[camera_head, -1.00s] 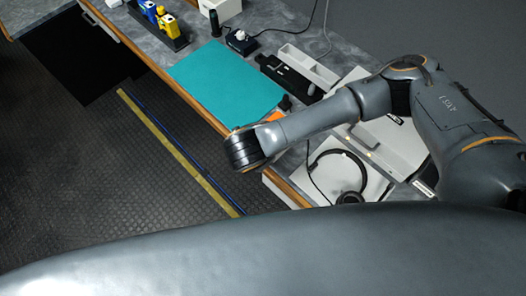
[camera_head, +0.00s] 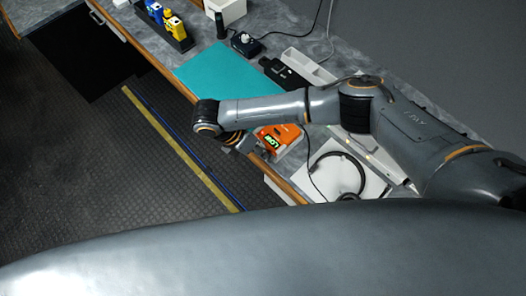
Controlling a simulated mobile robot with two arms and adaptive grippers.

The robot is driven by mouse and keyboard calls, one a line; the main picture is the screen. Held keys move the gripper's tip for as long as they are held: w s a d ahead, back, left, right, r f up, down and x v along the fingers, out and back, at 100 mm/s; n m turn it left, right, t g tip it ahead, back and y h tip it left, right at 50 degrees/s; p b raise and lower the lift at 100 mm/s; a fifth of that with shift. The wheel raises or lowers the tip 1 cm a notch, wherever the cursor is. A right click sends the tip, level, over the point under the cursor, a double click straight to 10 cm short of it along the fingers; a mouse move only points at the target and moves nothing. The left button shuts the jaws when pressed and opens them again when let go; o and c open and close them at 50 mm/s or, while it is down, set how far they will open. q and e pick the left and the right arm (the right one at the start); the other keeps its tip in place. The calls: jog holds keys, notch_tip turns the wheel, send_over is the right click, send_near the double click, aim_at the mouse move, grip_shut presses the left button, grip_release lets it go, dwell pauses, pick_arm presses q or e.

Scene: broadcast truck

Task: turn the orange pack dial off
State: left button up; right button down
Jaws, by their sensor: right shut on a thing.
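The orange pack (camera_head: 278,137) sits near the front edge of the worktop, just below my right forearm in the head view, with a lit green display on it. My right gripper (camera_head: 248,146) comes in from the left side of the pack, low by the worktop edge. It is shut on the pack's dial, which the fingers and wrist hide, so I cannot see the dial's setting. My left gripper is out of view.
A teal mat (camera_head: 228,82) lies behind the arm. Headphones (camera_head: 338,174) on a white surface lie to the right of the pack. A black device (camera_head: 284,73) and white tray (camera_head: 308,66) stand behind. Yellow and blue items stand in a black rack (camera_head: 178,38).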

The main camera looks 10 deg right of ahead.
dwell(0.4)
jog(key=c, duration=1.1)
grip_release()
jog(key=v, duration=1.2)
jog(key=shift+w+a, duration=0.15)
jog(key=shift+w, duration=0.1)
jog(key=shift+f, duration=0.1)
